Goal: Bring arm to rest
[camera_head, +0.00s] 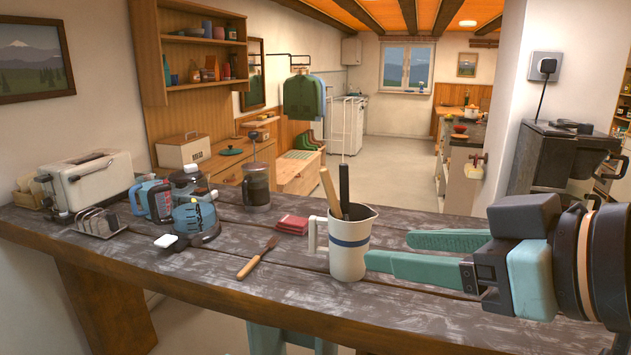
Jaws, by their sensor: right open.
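My right gripper (390,250) comes in from the right edge, over the right part of the wooden counter (210,280). Its two teal fingers are apart, with nothing held between them. The fingertips point left, close to a cream jug (348,258) with a blue band. The nearer finger's tip is right beside the jug's right side; I cannot tell whether they touch. The jug stands upright and holds a wooden-handled and a black-handled utensil (344,185). My left gripper is not in view.
Left of the jug lie a small brush-like tool (257,258) and folded red cloths (291,225). A French press (256,187), a blue kettle (196,217), a toast rack (100,223) and a toaster (88,182) stand further left. The counter's front left is clear.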

